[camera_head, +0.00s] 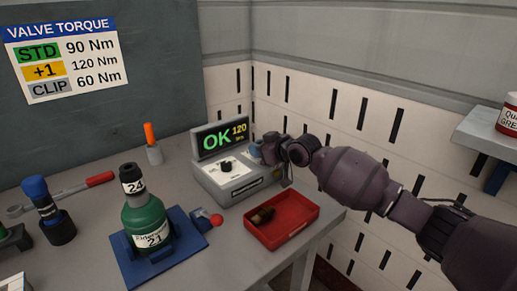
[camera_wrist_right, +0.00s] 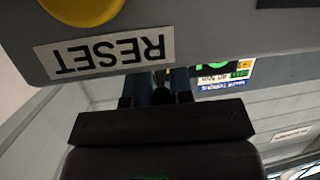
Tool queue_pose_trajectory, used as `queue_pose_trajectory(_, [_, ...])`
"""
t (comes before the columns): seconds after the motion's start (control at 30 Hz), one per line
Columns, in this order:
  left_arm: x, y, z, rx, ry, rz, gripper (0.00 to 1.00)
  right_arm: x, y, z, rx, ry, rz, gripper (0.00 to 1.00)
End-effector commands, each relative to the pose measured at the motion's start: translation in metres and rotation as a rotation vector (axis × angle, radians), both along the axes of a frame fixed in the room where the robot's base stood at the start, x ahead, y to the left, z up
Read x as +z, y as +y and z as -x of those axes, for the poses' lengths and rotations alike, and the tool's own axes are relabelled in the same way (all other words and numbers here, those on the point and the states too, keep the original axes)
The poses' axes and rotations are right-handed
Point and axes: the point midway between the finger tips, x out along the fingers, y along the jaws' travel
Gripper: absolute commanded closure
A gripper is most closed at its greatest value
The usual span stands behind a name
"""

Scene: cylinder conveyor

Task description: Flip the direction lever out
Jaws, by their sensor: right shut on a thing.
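A small lever with a red ball (camera_head: 216,220) sits beside the blue plate. My left gripper is out of view.
A red tray (camera_head: 313,213) with a brown item lies below my right arm. A green bottle-shaped tool (camera_head: 145,222) stands on the blue plate (camera_head: 133,271). An orange-topped post (camera_head: 150,134) and a red-handled wrench (camera_head: 97,180) are to the left. A wall shelf is at right.

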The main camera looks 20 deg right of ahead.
Motion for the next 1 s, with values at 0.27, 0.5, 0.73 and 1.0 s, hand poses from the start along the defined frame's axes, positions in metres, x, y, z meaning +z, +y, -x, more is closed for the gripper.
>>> queue_pose_trajectory(0.27, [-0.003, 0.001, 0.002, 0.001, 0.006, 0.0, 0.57, -0.001, 0.0, 0.0, 0.0, 0.002, 0.0, 0.69])
queue_pose_trajectory(0.5, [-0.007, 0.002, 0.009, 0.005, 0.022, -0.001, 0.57, -0.001, 0.0, 0.0, 0.0, 0.002, 0.0, 0.57])
queue_pose_trajectory(0.73, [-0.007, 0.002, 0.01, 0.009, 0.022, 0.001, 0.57, 0.008, 0.0, 0.0, 0.0, -0.001, 0.0, 0.57])
queue_pose_trajectory(1.0, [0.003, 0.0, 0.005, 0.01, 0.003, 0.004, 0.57, 0.055, 0.0, 0.0, 0.001, -0.005, 0.002, 0.57])
